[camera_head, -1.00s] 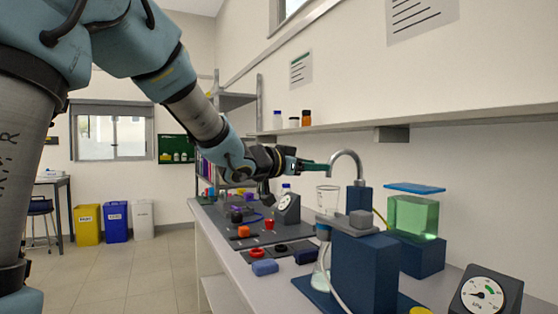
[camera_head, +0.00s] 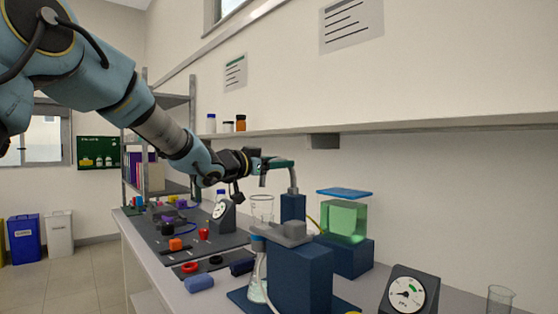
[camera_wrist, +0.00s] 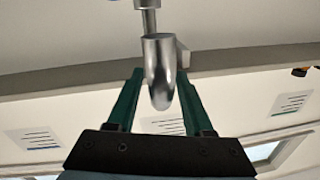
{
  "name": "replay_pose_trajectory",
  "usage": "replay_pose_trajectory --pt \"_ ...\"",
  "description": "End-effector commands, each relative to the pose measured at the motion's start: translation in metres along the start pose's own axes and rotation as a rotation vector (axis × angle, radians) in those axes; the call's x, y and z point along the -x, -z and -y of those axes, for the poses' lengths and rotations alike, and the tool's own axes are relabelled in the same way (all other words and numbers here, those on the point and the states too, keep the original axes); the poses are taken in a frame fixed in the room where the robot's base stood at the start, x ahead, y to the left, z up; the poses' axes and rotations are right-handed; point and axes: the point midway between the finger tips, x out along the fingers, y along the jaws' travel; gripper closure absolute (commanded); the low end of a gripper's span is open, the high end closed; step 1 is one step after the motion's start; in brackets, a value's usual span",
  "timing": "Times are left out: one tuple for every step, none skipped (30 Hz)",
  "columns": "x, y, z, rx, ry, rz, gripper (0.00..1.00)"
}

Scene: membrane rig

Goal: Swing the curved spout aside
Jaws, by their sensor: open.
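The curved spout (camera_head: 293,178) is a silver tube rising from a dark blue block (camera_head: 293,207) at the back of the bench. Its bent end points left, toward my gripper (camera_head: 279,163). In the wrist view the spout (camera_wrist: 160,70) hangs between the two green fingers of my gripper (camera_wrist: 157,85), with a visible gap on each side. The gripper is open around it. In the head view the fingers hide part of the spout's bend. A glass funnel (camera_head: 262,208) stands below and left of the spout.
A green-filled tank (camera_head: 344,220) with a blue lid is to the right. A pressure gauge (camera_head: 408,293) stands at front right. A wall shelf (camera_head: 400,126) runs above.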

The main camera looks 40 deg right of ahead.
Motion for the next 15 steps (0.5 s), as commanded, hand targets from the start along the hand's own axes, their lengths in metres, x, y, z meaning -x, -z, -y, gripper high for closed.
replay_pose_trajectory --pt "-0.0018 0.0004 0.0001 0.000 0.000 0.000 0.48" --pt "-0.0024 0.0003 0.0002 0.000 0.000 0.000 0.48" --pt "-0.0027 0.0001 0.0003 0.000 0.001 0.000 0.48" --pt "-0.0028 0.0000 0.0003 0.000 0.001 0.000 0.48" --pt "-0.0028 -0.0001 0.0003 0.000 0.001 0.000 0.48" --pt "-0.0027 -0.0002 0.0003 0.000 0.001 0.000 0.48" --pt "-0.0026 -0.0002 0.0003 0.000 0.001 0.000 0.48" --pt "-0.0026 -0.0003 0.0003 0.000 0.001 0.000 0.48" --pt "-0.0025 -0.0003 0.0003 0.000 0.001 0.000 0.50" --pt "-0.0025 -0.0003 0.0003 0.000 0.001 0.000 0.53" --pt "-0.0025 -0.0002 0.0003 0.000 0.001 0.000 0.56" --pt "-0.0025 -0.0003 0.0003 0.000 0.001 0.000 0.61" --pt "-0.0024 -0.0003 0.0003 0.000 0.001 0.000 0.64" --pt "-0.0024 -0.0003 0.0003 0.000 0.001 0.000 0.68" --pt "-0.0023 -0.0003 0.0004 0.000 0.001 0.000 0.72"
